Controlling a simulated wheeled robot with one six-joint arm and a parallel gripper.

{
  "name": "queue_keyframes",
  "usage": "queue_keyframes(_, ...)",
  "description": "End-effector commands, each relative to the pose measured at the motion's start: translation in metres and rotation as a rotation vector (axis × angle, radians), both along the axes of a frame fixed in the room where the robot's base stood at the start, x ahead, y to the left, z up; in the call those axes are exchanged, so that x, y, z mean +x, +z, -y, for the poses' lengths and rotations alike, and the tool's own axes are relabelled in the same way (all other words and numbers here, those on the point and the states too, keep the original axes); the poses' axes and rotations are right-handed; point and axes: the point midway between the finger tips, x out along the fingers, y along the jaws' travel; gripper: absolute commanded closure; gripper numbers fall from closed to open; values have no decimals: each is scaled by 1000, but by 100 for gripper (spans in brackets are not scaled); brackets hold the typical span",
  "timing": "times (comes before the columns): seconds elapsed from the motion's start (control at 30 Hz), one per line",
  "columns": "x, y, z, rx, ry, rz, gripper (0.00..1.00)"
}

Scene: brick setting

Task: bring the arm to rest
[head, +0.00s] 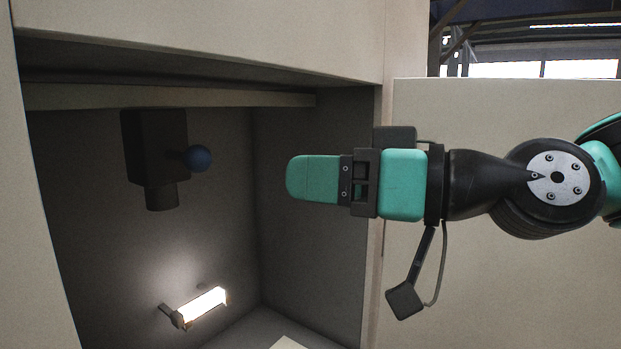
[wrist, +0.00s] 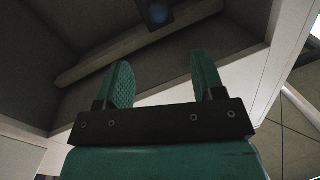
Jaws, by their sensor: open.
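My gripper (head: 312,179) reaches from the right into the mouth of a grey recess in the head view. In the wrist view my gripper (wrist: 163,84) shows two green fingers set wide apart, with nothing between them. The jaws are open and empty. In the head view the fingers overlap each other, so the gap does not show there. The fingertips are apart from the dark box with the blue ball on the recess's back wall.
A dark box (head: 157,140) with a blue ball (head: 197,158) hangs on the back wall. A lit lamp (head: 200,307) glows below it. The recess has a pale right edge (head: 371,290) and an upper ledge (head: 170,96). A pale panel (head: 510,290) stands behind my arm.

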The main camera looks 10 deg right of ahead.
Motion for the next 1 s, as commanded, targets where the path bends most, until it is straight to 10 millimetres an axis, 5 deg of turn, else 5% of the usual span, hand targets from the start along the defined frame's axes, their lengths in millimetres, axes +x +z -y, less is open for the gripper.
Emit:
queue_keyframes(0.2,-27,-104,-5,-311,95,-321,38)
queue_keyframes(0.3,-51,-159,10,-506,113,-538,38)
queue_keyframes(0.43,-80,-205,37,-712,99,-772,38)
queue_keyframes(0.63,-102,-227,61,-854,67,-941,38)
queue_keyframes(1.0,-103,-227,63,-859,66,-950,38)
